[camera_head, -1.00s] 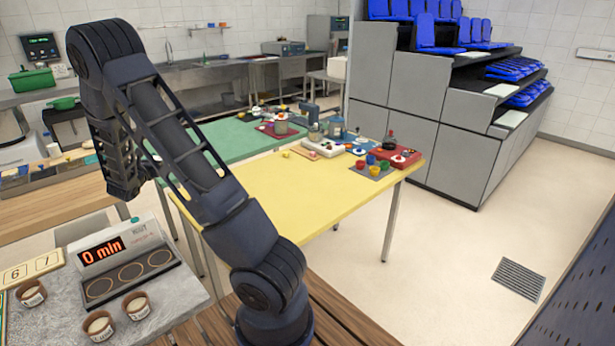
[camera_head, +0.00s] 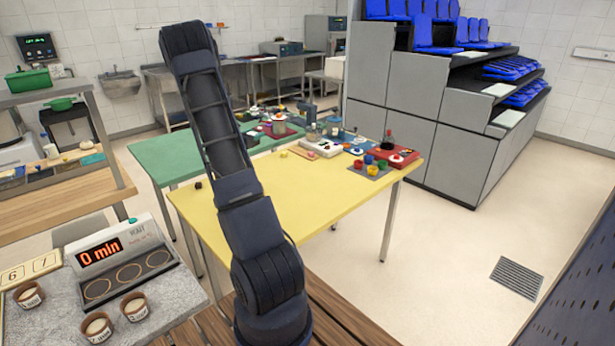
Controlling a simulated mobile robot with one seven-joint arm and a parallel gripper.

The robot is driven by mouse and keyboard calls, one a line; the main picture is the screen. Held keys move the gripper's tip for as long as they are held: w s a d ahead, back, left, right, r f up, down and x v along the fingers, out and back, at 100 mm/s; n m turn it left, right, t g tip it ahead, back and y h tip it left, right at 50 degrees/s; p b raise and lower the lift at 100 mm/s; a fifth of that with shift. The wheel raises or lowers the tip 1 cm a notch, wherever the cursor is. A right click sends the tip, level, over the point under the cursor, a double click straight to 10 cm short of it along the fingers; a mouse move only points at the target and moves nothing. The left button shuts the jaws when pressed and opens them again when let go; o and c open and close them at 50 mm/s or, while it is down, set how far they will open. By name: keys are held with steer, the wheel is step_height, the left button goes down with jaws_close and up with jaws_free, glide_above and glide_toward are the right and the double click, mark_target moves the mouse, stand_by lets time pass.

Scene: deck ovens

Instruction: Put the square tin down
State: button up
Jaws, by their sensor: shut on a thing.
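I cannot make out the square tin in the head view. My gripper does not show either. My arm rises from the bottom middle to an elbow at the upper left, and whatever lies beyond the elbow is out of sight. The yellow table (camera_head: 340,195) stands in the middle, and my arm covers part of it. A small dark thing (camera_head: 198,185) shows near the table's left edge; I cannot tell what it is.
Bowls (camera_head: 382,168), a red tray (camera_head: 395,155) and a white tray (camera_head: 318,148) crowd the yellow table's far right. A green table (camera_head: 165,157) adjoins behind. A timer (camera_head: 100,250) and several small pots (camera_head: 135,306) stand on the grey counter (camera_head: 180,298) at lower left.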

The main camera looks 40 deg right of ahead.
steer(key=s+d+m+g, duration=0.1)
steer(key=s+d+g, duration=0.1)
steer(key=s+d, duration=0.65)
steer(key=s+d+m+g, duration=0.25)
steer(key=s+d, duration=0.25)
steer(key=d, duration=0.6)
steer(key=shift+n+h, duration=0.3)
steer(key=shift+n, duration=0.05)
step_height(320, 180, down, 20)
steer(key=shift+w+d+r, duration=0.15)
steer(key=o, duration=1.1)
